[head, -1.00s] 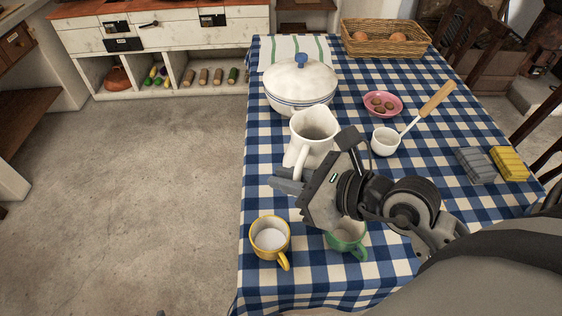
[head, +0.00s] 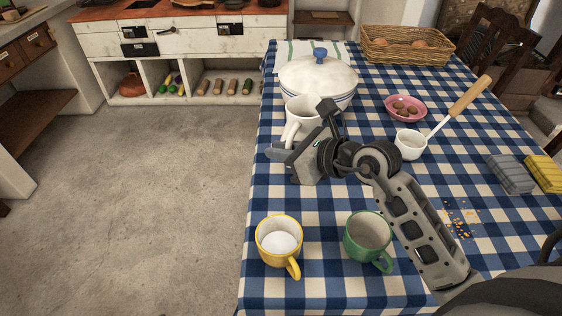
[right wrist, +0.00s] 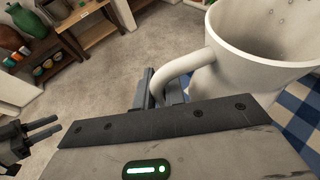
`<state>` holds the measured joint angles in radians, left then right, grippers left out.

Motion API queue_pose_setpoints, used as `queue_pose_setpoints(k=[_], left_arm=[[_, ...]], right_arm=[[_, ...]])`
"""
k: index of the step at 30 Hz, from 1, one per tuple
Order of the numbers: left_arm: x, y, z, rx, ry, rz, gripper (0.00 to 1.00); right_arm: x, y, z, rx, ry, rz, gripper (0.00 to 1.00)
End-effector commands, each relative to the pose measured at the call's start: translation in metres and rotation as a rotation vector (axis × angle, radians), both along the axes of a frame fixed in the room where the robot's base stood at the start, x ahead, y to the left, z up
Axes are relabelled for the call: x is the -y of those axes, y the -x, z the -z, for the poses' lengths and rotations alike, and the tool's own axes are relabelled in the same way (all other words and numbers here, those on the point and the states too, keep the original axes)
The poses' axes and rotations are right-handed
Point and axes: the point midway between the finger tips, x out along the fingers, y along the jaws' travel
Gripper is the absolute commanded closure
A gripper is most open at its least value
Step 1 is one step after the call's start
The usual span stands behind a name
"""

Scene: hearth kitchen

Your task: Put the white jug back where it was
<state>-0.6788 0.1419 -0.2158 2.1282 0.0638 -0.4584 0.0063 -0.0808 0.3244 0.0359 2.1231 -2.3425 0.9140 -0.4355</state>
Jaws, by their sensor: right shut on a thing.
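The white jug (head: 301,107) is near the left edge of the table, just in front of the white lidded tureen (head: 318,78), and overlaps it in the head view. My right gripper (head: 281,151) is shut on the jug's handle, which shows between its fingers in the right wrist view (right wrist: 160,88). The jug (right wrist: 262,75) looks about upright there. My right wrist hides its lower part in the head view, so I cannot tell whether it touches the table. My left gripper (right wrist: 46,128) shows only at the left edge of the right wrist view; its finger gap is unclear.
A yellow mug (head: 278,243) and a green mug (head: 368,236) stand at the front. A white ladle cup (head: 410,144), a pink bowl (head: 405,108), a basket (head: 408,45), sponges (head: 511,174) and orange crumbs (head: 460,218) are further right. Checked cloth between jug and mugs is clear.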

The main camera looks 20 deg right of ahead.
Motion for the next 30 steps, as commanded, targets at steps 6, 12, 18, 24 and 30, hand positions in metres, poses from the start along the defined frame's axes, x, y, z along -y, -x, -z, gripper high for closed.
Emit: queue_pose_setpoints(k=[6, 12, 18, 24, 30], left_arm=[[0.0, -0.001, 0.002, 0.003, 0.005, -0.001, 0.64], [0.001, -0.001, 0.001, 0.003, 0.007, -0.002, 0.64], [0.001, -0.001, 0.002, 0.003, 0.008, -0.001, 0.64], [0.001, 0.0, 0.002, 0.001, 0.01, -0.003, 0.64], [0.001, 0.0, 0.002, 0.0, 0.01, -0.003, 0.64]], right_arm=[[0.001, -0.004, 0.027, 0.003, 0.0, 0.001, 1.0], [0.001, -0.004, 0.032, 0.008, 0.001, 0.001, 1.0], [0.001, -0.004, 0.034, 0.007, 0.002, 0.001, 1.0], [0.001, -0.003, 0.038, -0.001, 0.001, 0.0, 0.67], [0.001, -0.003, 0.037, -0.001, 0.001, 0.0, 0.67]])
